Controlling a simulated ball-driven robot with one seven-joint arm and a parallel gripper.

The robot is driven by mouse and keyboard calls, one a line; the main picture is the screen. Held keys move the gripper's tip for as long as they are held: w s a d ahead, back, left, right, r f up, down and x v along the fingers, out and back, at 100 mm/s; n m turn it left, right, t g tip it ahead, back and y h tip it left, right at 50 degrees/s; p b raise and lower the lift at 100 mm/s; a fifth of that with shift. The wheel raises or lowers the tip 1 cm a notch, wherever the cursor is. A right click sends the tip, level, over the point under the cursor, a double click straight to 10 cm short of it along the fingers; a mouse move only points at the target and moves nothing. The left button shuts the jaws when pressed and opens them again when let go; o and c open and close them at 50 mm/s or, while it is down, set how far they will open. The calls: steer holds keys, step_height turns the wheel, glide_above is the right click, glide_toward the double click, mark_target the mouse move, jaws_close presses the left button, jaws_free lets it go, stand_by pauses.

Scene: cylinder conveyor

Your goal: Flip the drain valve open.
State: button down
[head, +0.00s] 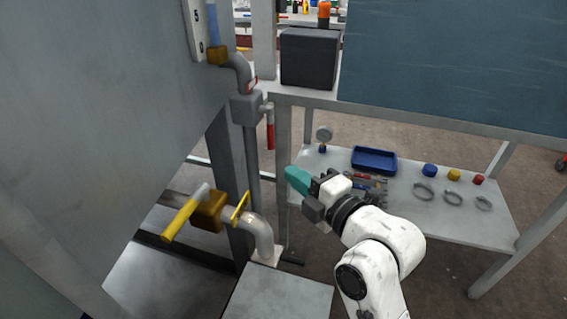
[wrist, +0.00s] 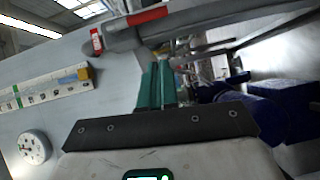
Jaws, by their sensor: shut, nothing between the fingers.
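A brass-coloured valve body (head: 209,211) sits on the low pipe at the tank's outlet, at the lower left of the head view. A yellow lever (head: 181,221) with a pale end sticks out from it toward the lower left. A thin yellow handle (head: 241,208) stands at its right side, beside the pipe elbow. I cannot tell for certain which handle belongs to the drain valve. My gripper (head: 294,179) has teal fingers, shut and empty, to the right of the valve and apart from it. The fingers also show in the wrist view (wrist: 156,86).
A red-handled valve (head: 270,131) hangs on the upright pipe above. A grey shelf (head: 460,226) behind my gripper holds a blue tray (head: 374,160), rings and caps. The wrist view shows a white dial (wrist: 34,147) and a scale strip (wrist: 45,90). Open space lies between gripper and valve.

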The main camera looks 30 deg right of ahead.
steer(key=shift+v, duration=1.3)
steer(key=s+d+f+m+g+h, duration=0.1)
steer(key=s+f+m+g, duration=0.55)
steer(key=f, duration=0.55)
steer(key=s+d+f+m+g+h, duration=0.1)
steer(key=s+f+m+g, duration=0.3)
steer(key=s+f+m, duration=0.45)
steer(key=s+d+f+m+g+h, duration=0.2)
steer(key=s+f+m+g, duration=0.5)
steer(key=s, duration=0.6)
step_height(320, 180, up, 19)
steer(key=n+t+p, duration=0.1)
steer(key=n+p, duration=0.1)
steer(key=p, duration=1.8)
steer(key=shift+w+r+p, duration=0.2)
steer(key=shift+w+p, duration=0.15)
steer(key=shift+w, duration=0.1)
